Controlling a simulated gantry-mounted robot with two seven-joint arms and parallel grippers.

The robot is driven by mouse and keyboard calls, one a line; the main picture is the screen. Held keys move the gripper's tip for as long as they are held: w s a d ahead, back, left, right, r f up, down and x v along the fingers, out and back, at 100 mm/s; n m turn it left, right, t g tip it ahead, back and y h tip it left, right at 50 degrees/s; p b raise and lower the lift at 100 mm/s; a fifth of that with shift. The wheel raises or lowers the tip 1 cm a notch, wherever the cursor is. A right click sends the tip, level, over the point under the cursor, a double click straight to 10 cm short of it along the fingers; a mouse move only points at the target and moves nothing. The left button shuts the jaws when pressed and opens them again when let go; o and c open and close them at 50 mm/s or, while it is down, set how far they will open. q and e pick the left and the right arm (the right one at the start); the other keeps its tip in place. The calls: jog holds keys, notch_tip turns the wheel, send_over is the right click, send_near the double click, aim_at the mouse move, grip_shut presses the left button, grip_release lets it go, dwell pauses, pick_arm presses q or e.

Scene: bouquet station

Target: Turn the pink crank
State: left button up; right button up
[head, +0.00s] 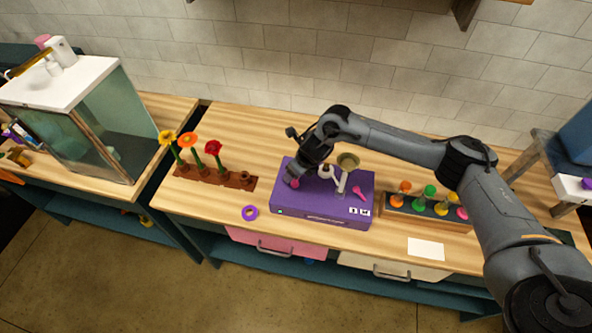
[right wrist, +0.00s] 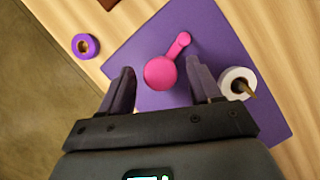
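The pink crank (right wrist: 160,73) shows in the right wrist view on top of a purple box (right wrist: 125,50), with a round knob and a short arm reaching up and right. In the head view the purple box (head: 320,212) stands on the wooden counter, and a bit of pink (head: 295,184) shows under my right gripper (head: 293,180). My right gripper (right wrist: 160,70) is open, its fingers on either side of the knob with a gap on both sides. In the head view the gripper hides most of this crank. My left gripper is not in view.
A second pink lever (head: 358,191) and a white fitting (head: 340,180) are on the box's right part. A purple ring (head: 250,213) lies left of the box. A wooden flower rack (head: 230,180) stands further left, a rack of coloured bottles (head: 428,205) to the right.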

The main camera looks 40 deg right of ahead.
jog(key=shift+r, duration=0.15)
jog(key=v, duration=1)
jog(key=shift+s+r, duration=0.25)
